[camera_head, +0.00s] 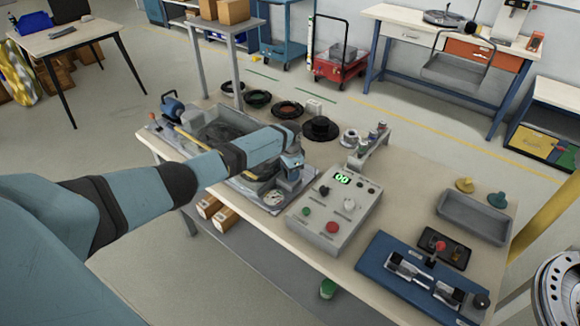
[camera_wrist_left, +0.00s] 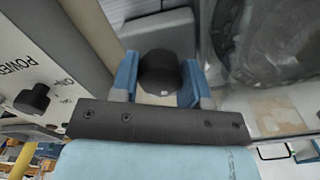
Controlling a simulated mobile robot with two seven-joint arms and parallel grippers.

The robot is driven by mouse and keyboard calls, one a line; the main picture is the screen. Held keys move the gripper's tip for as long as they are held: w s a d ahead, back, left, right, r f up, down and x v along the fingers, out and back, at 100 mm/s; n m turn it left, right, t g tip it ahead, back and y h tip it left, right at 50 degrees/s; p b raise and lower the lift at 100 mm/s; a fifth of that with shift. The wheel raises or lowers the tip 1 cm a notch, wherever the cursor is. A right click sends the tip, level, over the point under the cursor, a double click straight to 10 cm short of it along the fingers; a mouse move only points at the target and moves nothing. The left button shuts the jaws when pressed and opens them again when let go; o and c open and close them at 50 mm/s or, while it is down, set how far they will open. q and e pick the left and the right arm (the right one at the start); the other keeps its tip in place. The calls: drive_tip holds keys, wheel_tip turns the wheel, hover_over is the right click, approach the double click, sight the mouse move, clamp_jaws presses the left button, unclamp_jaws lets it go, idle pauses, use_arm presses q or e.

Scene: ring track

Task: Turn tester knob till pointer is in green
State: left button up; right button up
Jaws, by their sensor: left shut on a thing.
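My left gripper (camera_head: 291,164) reaches down at the right end of the tester (camera_head: 182,151), beside its white round gauge (camera_head: 272,198). In the left wrist view its two blue fingers (camera_wrist_left: 158,82) are shut around a dark round knob (camera_wrist_left: 160,70), one finger on each side. In the head view the gripper and wrist hide the knob. The gauge face is too small to read the pointer or a green zone. My right gripper is not in view.
A grey control box (camera_head: 333,207) with a green display stands close to the right of the gripper; its power switch (camera_wrist_left: 33,99) shows in the left wrist view. A blue fixture (camera_head: 410,285) and a grey tray (camera_head: 473,218) lie farther right. Black rings (camera_head: 288,109) lie behind.

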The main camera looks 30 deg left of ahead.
use_arm(q)
drive_tip(key=shift+r+n+p, duration=0.15)
drive_tip(key=shift+n+p, duration=0.55)
drive_tip(key=shift+n, duration=0.5)
drive_tip(key=shift+n+p, duration=0.5)
drive_tip(key=shift+n, duration=0.6)
drive_tip(key=shift+w, duration=0.1)
drive_tip(key=o, duration=0.9)
drive_tip(key=shift+o, duration=0.2)
